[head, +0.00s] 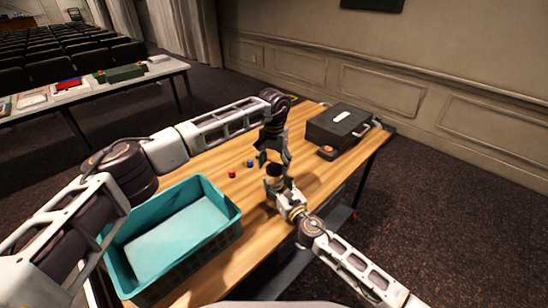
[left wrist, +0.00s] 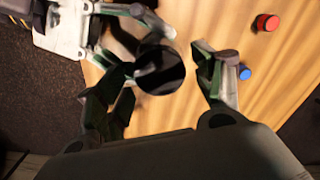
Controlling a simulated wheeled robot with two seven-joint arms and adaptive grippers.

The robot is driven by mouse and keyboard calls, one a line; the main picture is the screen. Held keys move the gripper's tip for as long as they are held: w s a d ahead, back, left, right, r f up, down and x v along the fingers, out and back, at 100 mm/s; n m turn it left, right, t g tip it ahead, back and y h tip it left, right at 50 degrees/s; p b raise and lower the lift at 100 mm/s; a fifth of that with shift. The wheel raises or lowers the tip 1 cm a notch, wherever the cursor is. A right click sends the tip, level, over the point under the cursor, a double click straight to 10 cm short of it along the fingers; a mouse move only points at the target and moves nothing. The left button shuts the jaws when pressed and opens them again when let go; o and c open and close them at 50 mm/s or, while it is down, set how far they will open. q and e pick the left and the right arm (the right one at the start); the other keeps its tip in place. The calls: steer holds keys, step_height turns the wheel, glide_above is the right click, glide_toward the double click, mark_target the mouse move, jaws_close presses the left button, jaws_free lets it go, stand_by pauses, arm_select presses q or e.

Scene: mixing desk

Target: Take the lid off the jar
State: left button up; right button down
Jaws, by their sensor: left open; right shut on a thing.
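The jar's round black lid (left wrist: 160,72) sits between the spread fingers of my left gripper (left wrist: 166,66) in the left wrist view. In the head view the dark lid (head: 274,170) is on top of the jar, just below my left gripper (head: 272,158), which is open and points down. I cannot tell whether its fingers touch the lid. My right gripper (head: 276,184) is shut on the jar from the near side; its fingers hide most of the jar's body. My right gripper (left wrist: 128,22) also shows at the top of the left wrist view.
A small red piece (head: 232,173) and a blue piece (head: 250,163) lie on the wooden table left of the jar. A teal crate (head: 225,228) stands at the near left. A black case (head: 325,125) stands at the far right, with a small dark orange-topped object (head: 327,152) before it.

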arm_select(q)
steer(key=shift+f, duration=0.4)
steer(key=c, duration=1.1)
steer(key=shift+n, duration=0.3)
